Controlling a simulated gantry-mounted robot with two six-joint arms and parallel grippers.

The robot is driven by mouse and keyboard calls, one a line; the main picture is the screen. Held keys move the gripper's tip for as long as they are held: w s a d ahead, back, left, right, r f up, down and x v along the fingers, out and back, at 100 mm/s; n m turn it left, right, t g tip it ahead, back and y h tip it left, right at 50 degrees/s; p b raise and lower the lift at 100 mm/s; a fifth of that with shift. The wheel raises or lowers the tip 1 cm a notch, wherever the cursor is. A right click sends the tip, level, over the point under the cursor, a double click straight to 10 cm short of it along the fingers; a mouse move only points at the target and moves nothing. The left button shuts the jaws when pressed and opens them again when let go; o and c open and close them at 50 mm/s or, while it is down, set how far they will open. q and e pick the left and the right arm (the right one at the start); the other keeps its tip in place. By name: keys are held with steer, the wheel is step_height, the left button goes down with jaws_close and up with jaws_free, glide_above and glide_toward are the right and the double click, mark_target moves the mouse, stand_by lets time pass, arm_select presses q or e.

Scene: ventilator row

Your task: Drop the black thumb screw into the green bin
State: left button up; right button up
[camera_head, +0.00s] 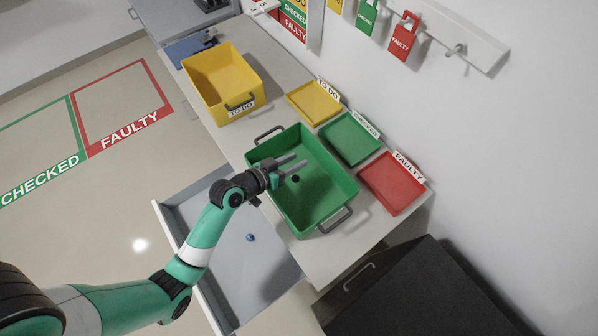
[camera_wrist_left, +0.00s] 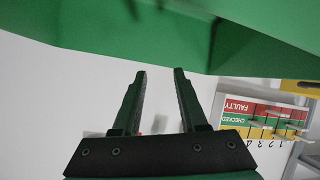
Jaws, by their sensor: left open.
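The green bin (camera_head: 335,208) stands on the bench, a deep tray with grey handles at its ends. My left gripper (camera_head: 300,168) is over the bin, its two fingers open and pointing to the right. The wrist view also shows the fingers (camera_wrist_left: 158,75) spread apart with nothing between them. A small black piece, apparently the black thumb screw (camera_head: 295,178), shows inside the bin's outline just below the fingers, apart from them. I cannot tell whether it rests on the bin floor or is above it. My right gripper is not in view.
A yellow TO DO bin (camera_head: 215,75) stands further back. Flat yellow (camera_head: 313,103), green (camera_head: 349,139) and red (camera_head: 392,184) trays line the wall side. An open grey drawer (camera_head: 225,275) below the bench holds a small blue object (camera_head: 250,237). A dark cabinet (camera_head: 420,295) stands at lower right.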

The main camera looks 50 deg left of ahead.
arm_select(q)
steer(key=p+v, duration=0.2)
steer(key=v, duration=0.9)
steer(key=shift+s+r, duration=0.15)
steer(key=shift+s, duration=0.15)
